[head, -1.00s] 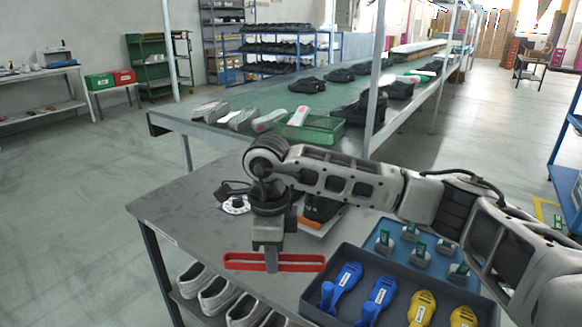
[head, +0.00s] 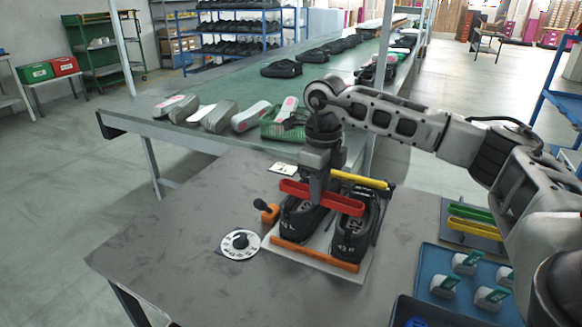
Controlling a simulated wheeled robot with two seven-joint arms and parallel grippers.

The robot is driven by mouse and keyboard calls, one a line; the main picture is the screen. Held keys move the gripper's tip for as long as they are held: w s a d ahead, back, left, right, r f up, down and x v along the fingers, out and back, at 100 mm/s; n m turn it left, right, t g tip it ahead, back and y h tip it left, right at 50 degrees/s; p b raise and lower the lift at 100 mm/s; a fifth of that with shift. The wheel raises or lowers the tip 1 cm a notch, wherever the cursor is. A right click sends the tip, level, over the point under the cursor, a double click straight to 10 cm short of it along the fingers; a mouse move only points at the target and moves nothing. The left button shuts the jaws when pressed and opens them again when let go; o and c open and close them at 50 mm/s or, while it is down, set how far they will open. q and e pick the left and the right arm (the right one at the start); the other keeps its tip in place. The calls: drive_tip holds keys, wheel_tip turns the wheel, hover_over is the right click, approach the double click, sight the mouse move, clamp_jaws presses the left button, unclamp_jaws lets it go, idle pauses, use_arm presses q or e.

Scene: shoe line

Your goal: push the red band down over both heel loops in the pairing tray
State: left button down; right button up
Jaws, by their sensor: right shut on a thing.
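My right gripper (head: 317,193) is shut on the red band (head: 335,202), a long flat loop held level by its middle. The band is above the pairing tray (head: 348,276), a light plate with an orange bar (head: 314,254) along its near edge and a yellow bar (head: 357,179) at its far edge. Two black shoes stand side by side in the tray, the left shoe (head: 301,222) and the right shoe (head: 348,236). The band crosses in front of their upper parts in the picture; I cannot tell whether it touches the heel loops. My left gripper is not in view.
A white dial (head: 240,244) and an orange-knobbed part (head: 266,211) are left of the tray. A blue tray (head: 431,292) with several green-and-white pieces and a rack with green and yellow bands (head: 472,224) are at the right. The table's left part is clear.

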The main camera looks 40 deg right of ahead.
use_arm(q)
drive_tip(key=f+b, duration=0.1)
drive_tip(key=b, duration=0.3)
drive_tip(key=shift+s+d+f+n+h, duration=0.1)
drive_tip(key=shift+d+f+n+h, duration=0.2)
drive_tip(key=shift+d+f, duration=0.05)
use_arm(e)
wheel_tip(320, 180, down, 5)
drive_tip(key=shift+w, duration=0.1)
idle(0.3)
use_arm(q)
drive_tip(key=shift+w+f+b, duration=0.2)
drive_tip(key=shift+b, duration=0.2)
use_arm(e)
drive_tip(key=shift+f, duration=0.6)
drive_tip(key=o, duration=1)
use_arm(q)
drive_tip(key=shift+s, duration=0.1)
use_arm(e)
drive_tip(key=shift+o, duration=0.2)
